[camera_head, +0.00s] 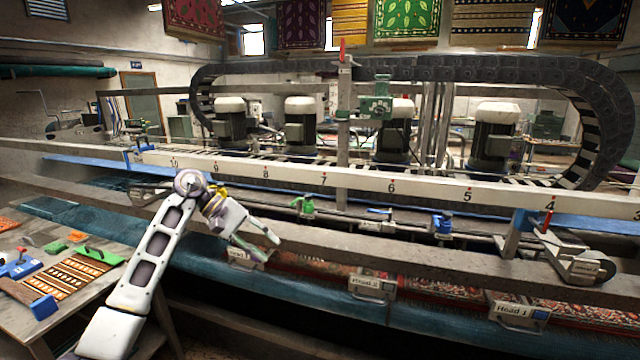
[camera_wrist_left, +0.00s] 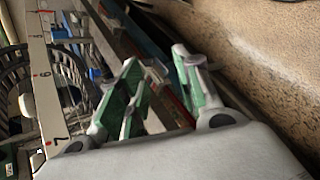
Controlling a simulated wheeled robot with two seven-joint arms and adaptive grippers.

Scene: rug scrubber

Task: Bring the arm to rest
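My left arm (camera_head: 155,258) comes up from the lower left and bends at the wrist. My left gripper (camera_head: 270,250) hangs in front of the machine's long beam, with its fingers pointing right and down. In the left wrist view the two green-padded fingers (camera_wrist_left: 155,58) stand apart with nothing seen between them, so it is open and empty. From these views I cannot tell how far the fingertips are from the beam. My right gripper is not in view.
The scrubber's white numbered rail (camera_head: 350,180) and grey front beam (camera_head: 400,250) cross the view. A green clamp (camera_head: 306,206) and a blue one (camera_head: 442,224) sit on a rod behind. "Head" labels (camera_head: 372,285) hang below. A table (camera_head: 60,330) with rug samples stands at lower left.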

